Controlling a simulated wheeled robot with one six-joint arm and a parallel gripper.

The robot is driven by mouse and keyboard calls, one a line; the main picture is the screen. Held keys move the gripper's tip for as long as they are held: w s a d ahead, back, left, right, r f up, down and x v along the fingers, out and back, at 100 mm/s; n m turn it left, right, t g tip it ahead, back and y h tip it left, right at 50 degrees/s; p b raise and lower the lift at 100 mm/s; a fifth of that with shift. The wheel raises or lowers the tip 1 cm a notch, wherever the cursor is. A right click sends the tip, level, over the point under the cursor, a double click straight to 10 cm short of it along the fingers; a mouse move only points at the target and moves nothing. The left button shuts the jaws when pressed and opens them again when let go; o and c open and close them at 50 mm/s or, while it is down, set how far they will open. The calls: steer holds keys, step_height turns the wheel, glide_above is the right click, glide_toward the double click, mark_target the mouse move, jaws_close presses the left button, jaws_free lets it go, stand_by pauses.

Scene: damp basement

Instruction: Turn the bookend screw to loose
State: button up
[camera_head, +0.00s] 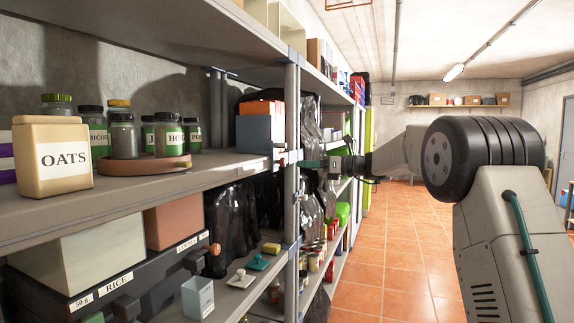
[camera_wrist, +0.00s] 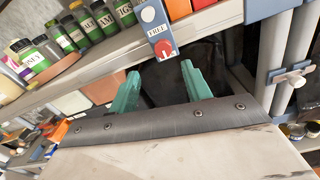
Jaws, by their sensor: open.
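In the head view my gripper (camera_head: 304,163) is beside the shelf post.
A grey shelf post (camera_head: 291,150) stands close to my gripper. An OATS canister (camera_head: 54,158) and several green-labelled jars, some on a round tray (camera_head: 112,171), stand on the same shelf. A dark bag (camera_head: 230,225) hangs below. The tiled aisle (camera_head: 395,245) is clear.

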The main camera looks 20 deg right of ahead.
mark_target(285, 163)
steer(key=x, duration=0.7)
steer(key=shift+w+a+r, duration=0.1)
steer(key=shift+w, duration=0.4)
steer(key=c, duration=1)
